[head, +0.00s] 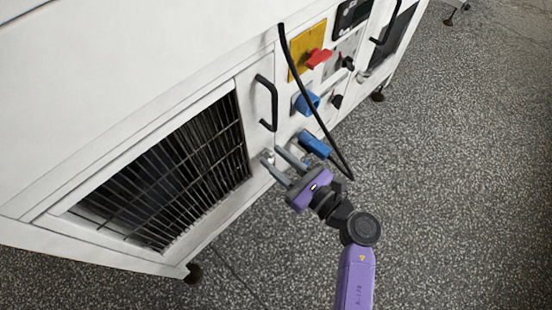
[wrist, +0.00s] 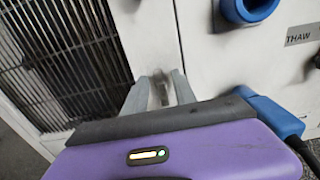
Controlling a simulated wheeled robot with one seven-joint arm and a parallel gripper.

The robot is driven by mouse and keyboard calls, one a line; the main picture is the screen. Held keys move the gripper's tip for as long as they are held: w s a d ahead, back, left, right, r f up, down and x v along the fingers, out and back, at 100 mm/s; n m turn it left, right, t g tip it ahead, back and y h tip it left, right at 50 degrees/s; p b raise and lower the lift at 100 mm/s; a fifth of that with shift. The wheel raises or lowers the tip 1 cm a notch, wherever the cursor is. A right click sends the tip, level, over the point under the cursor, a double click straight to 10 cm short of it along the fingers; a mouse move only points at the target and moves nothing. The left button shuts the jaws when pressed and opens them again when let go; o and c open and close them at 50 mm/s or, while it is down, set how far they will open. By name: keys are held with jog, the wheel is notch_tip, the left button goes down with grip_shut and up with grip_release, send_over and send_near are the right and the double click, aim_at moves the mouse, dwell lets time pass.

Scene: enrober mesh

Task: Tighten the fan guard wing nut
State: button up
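The fan guard (head: 180,185) is a dark wire grille set in the white cabinet's lower left panel; it also shows at the left of the wrist view (wrist: 65,55). A small grey metal piece, apparently the wing nut (wrist: 160,88), is on the frame just right of the grille. My gripper (head: 279,155) is at the cabinet face, its two grey fingers spread apart. In the wrist view the fingers (wrist: 160,92) stand on either side of the nut. Whether they touch it I cannot tell.
A black handle (head: 267,102) is above my gripper. A blue plug (head: 314,144) with a black cable is close on the right, below a blue socket (head: 306,103). A red switch (head: 318,58) on a yellow plate is higher up. The speckled floor is clear at right.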

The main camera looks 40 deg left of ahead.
jog(key=shift+a, duration=0.2)
grip_shut()
